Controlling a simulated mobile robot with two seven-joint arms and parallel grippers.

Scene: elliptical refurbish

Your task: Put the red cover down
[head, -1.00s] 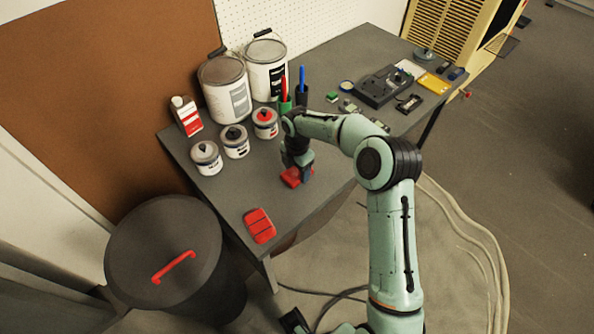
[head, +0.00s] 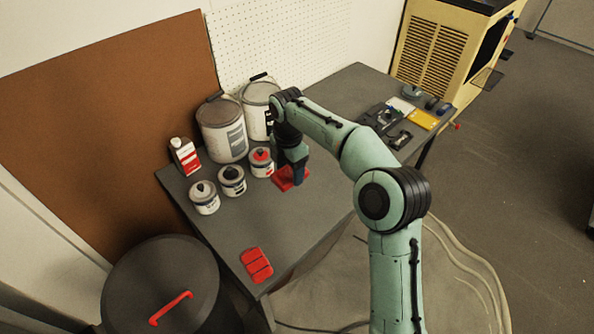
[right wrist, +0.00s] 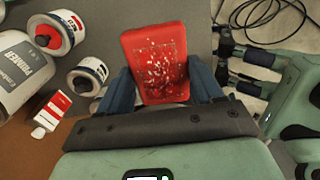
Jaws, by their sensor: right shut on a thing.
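My right gripper (head: 293,174) is over the table beside the paint tins. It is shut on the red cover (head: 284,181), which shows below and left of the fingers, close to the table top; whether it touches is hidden. In the right wrist view the red cover (right wrist: 156,52) is a flat red rectangle with white specks, between the two blue fingers. My left gripper is not in the head view; dark parts at the right of the wrist view look like it (right wrist: 228,48), but its jaws are unclear.
A ridged red piece (head: 257,264) lies near the table's front end, with bare table (head: 235,222) around it. Several small tins (head: 232,181) and two large cans (head: 222,130) stand behind. A dark bin (head: 160,265) with a red handle stands front left.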

